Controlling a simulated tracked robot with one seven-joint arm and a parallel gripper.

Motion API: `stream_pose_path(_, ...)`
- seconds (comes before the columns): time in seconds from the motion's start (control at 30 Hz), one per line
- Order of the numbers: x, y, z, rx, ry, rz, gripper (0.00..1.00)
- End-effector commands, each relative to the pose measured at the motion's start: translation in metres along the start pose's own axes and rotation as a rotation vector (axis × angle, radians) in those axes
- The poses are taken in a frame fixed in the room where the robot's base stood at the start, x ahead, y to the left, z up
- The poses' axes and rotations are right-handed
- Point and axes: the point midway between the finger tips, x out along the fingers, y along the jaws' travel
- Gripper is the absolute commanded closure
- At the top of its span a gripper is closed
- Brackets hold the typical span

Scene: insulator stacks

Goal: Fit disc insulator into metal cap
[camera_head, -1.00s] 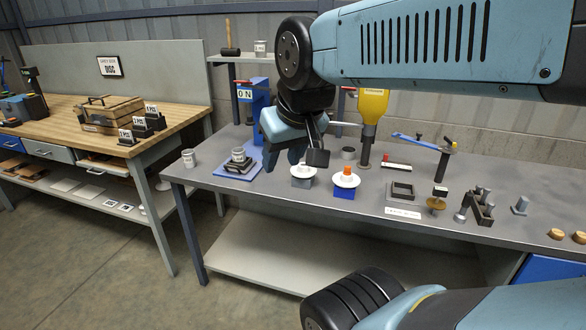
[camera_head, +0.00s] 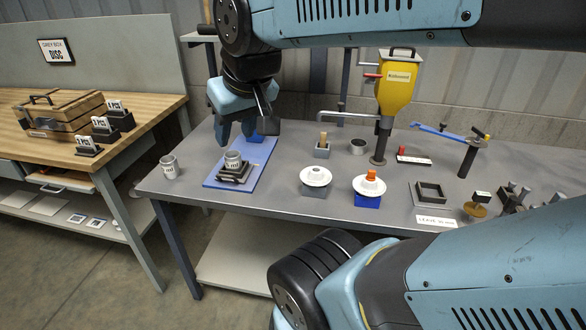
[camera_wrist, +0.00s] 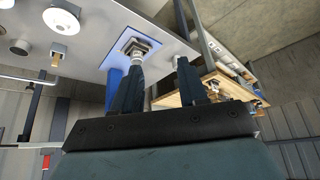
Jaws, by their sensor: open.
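A grey metal cap (camera_head: 233,159) sits upright in a dark clamp-like fixture (camera_head: 235,174) on a blue plate. Another grey can-shaped cap (camera_head: 169,168) stands on the bench to its left. One white disc insulator (camera_head: 316,175) rests on a grey block; another white disc with an orange top (camera_head: 370,185) rests on a blue block. My gripper (camera_head: 236,134) is open and empty, pointing down above or behind the fixture's cap; their exact gap is unclear. In the wrist view, the fixture's cap (camera_wrist: 137,57) shows beyond one finger, and my gripper (camera_wrist: 158,80) has its fingers apart.
The blue plate (camera_head: 212,182) lies near the bench's left end. A yellow dispenser (camera_head: 397,82) stands behind the discs. A square frame (camera_head: 430,193) and a blue-handled tool (camera_head: 440,131) are to the right. Bench space between plate and grey block is clear.

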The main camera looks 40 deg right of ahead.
Motion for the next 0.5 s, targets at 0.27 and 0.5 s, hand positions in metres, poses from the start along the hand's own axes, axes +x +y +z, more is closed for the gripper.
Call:
stream_pose_path(0.27, 0.0, 0.0, 0.0, 0.0, -0.001, 0.0, 0.52)
stream_pose_path(0.5, 0.018, 0.006, -0.003, -0.036, -0.092, 0.032, 0.29)
